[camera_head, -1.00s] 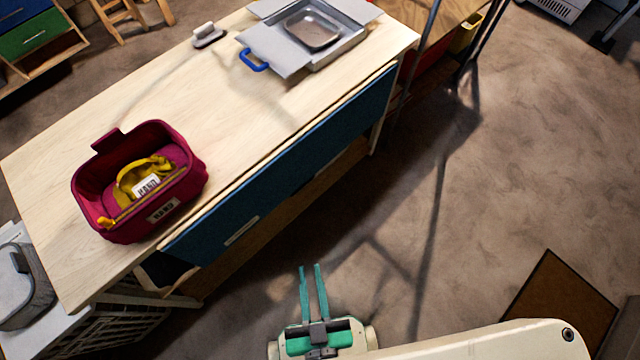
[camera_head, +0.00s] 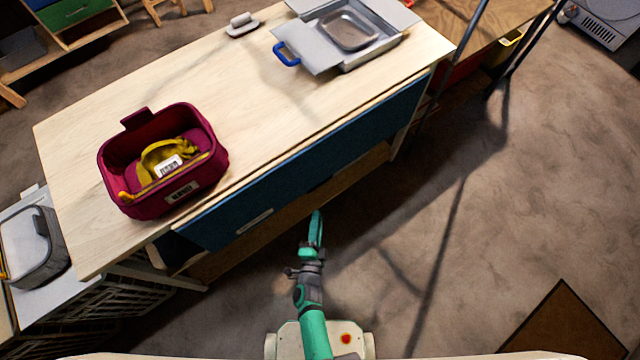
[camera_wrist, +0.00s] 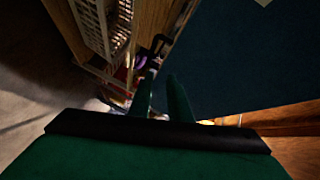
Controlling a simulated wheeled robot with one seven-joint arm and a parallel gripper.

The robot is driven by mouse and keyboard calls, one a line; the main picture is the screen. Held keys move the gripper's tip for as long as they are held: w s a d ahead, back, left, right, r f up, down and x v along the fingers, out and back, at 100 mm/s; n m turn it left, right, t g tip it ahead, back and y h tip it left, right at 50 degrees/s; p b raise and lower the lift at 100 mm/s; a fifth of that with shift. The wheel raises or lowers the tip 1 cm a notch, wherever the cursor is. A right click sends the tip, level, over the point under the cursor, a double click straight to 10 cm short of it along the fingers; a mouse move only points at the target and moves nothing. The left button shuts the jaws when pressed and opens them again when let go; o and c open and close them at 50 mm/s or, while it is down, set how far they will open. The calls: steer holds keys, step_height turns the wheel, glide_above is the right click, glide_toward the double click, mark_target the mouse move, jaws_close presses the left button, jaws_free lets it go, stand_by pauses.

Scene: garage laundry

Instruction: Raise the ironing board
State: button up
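A dark blue panel (camera_head: 300,165) hangs down along the front side of a wooden-topped bench (camera_head: 230,85). It is the only board-like part I see that may be the ironing board. A pale label (camera_head: 254,221) sits near its lower left edge. My gripper (camera_head: 316,216) is in front of the bench, close below the panel's lower edge; I cannot tell whether it touches. In the wrist view the two fingers (camera_wrist: 161,80) stand apart with nothing visible between them, and the blue panel (camera_wrist: 235,65) fills the upper right.
On the bench top stand a maroon basket (camera_head: 150,205) with yellow items and an open grey metal case (camera_head: 390,50) with a blue handle. Crates (camera_head: 90,310) are at lower left. A dark pole (camera_head: 450,65) stands at right.

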mark_target(320, 185)
steer(key=w+f+m, duration=0.1)
steer(key=w, duration=0.4)
steer(key=w+f+m, duration=0.1)
steer(key=w+f, duration=0.1)
steer(key=w, duration=0.3)
steer(key=w+d+f+m+h, duration=0.1)
steer(key=w+f, duration=0.1)
steer(key=w, duration=0.4)
jaws_close()
